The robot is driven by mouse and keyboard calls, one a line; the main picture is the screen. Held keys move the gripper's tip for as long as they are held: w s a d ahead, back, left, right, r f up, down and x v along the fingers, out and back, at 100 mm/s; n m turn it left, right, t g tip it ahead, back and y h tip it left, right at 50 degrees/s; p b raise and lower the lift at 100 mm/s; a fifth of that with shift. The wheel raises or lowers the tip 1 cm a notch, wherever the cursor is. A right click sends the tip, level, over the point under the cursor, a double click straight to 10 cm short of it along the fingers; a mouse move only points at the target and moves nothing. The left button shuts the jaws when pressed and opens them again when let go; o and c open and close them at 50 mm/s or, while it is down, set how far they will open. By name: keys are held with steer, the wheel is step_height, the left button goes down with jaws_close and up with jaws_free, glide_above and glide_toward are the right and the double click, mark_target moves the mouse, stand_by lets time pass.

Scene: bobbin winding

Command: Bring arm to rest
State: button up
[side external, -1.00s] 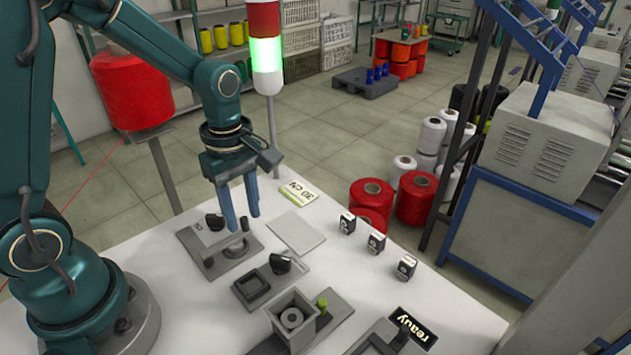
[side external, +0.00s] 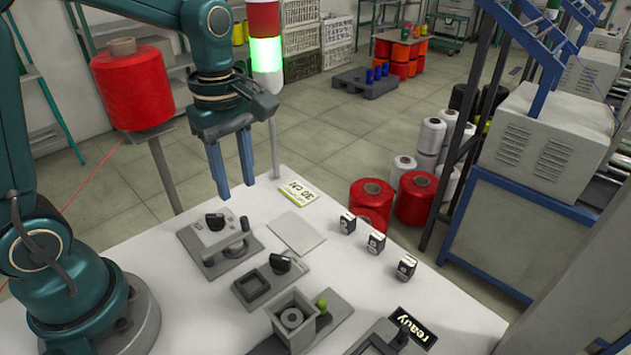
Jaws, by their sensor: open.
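My gripper (side external: 235,191) hangs in the air above the back left of the white table (side external: 420,300). Its two blue fingers point down, are apart, and hold nothing between them. Below it sits a grey winder fixture (side external: 218,243) with a black knob and a dark post. My gripper is clear of this fixture. In front of the fixture is a square-framed holder (side external: 252,287) with a black knob beside it.
Several small black-and-white blocks (side external: 376,243) stand to the right. A flat grey plate (side external: 296,231) and "ready" sign (side external: 412,327) lie on the table. A large red spool (side external: 133,85) stands behind.

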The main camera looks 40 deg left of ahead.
steer(key=shift+w+d+r, duration=0.1)
steer(key=shift+r, duration=0.2)
steer(key=s+d+r+m+t, duration=0.1)
steer(key=s+m, duration=0.3)
steer(key=m, duration=0.5)
steer(key=s+d+r+m+t, duration=0.2)
steer(key=s+m+t, duration=0.2)
steer(key=m, duration=0.5)
steer(key=shift+s+r+t, duration=0.3)
steer(key=shift+s, duration=0.15)
